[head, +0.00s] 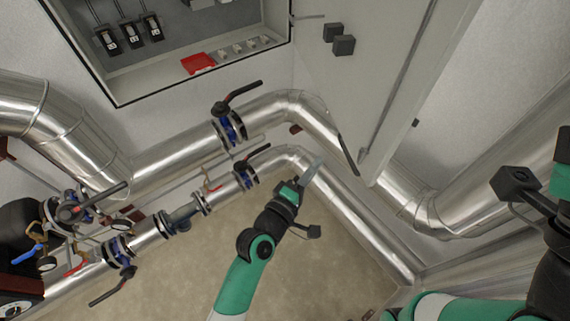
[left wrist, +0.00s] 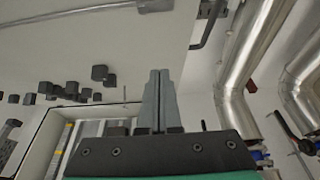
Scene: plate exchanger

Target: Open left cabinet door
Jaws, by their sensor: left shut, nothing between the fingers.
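The wall cabinet (head: 200,85) is at the top left of the head view, with its interior showing. A pale door panel (head: 370,100) stands swung out on its right side, with a dark bar handle (head: 347,155) at its lower end. In the left wrist view the panel (left wrist: 60,45) fills the upper left, and the handle (left wrist: 211,22) is beyond the fingertips. My left gripper (head: 315,166) is shut and empty, left of the handle and apart from it in the head view. Of my right gripper (head: 563,150), only a part shows at the right edge; its fingers cannot be judged.
Thick silver pipes (head: 175,152) run below the cabinet and bend to the right below the panel. Valves with black levers (head: 240,92) stick out from the pipes. Black blocks (head: 344,45) sit on the panel. Open floor (head: 330,270) lies below the pipes.

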